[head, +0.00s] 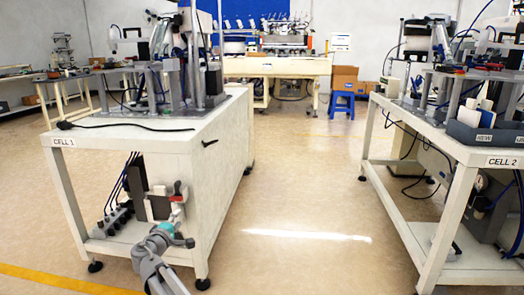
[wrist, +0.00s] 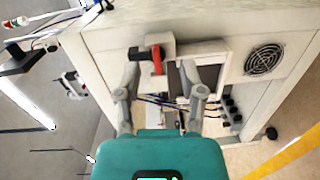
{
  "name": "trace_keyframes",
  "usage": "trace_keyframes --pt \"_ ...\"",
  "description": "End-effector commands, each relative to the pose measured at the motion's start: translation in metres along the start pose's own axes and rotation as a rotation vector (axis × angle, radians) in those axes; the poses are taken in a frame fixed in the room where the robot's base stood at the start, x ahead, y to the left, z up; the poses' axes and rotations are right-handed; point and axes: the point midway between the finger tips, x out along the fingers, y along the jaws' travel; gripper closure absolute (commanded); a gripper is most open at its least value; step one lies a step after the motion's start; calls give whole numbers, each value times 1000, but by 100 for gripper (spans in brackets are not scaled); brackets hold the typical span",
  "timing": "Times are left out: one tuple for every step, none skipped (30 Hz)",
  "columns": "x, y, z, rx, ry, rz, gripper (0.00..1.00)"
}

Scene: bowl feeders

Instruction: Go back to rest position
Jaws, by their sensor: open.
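My gripper (wrist: 163,96) is open in the wrist view, its two grey fingers spread apart with nothing held between them. Beyond the fingers is the white workstation (wrist: 110,28), with a red and black switch (wrist: 157,58) close to the line of the left finger. In the head view my grey arm with a teal joint reaches up from the bottom, in front of the CELL 1 bench (head: 125,142). The gripper's fingers cannot be made out clearly there. Whether they touch the workstation cannot be told.
A round vent (wrist: 264,59) and several dark fittings (wrist: 230,112) show on the workstation. The CELL 2 bench (head: 497,161) stands at the right. Open floor (head: 290,190) lies between the benches. A blue stool (head: 342,102) stands farther back.

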Motion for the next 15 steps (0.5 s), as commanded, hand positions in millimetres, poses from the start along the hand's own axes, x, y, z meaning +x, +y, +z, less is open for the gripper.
trace_keyframes --pt "5 3 19 17 -31 -21 49" --pt "9 2 29 29 -50 -36 49" --pt "14 2 44 46 -77 -57 49" --pt "18 1 57 61 -100 -75 49" --pt "22 0 70 77 -124 -95 49" --pt "26 -1 88 98 -157 -121 49" --pt "29 -2 102 116 -183 -142 49" --pt "32 -3 115 133 -209 -163 49" --pt "35 -4 134 157 -245 -192 49" --pt "37 -6 148 175 -271 -214 49" --pt "39 -7 161 193 -297 -235 49" --pt "40 -9 180 218 -332 -264 49" --pt "41 -11 192 236 -357 -286 49" --pt "42 -12 206 255 -383 -307 49" --pt "41 -14 222 280 -416 -337 49"
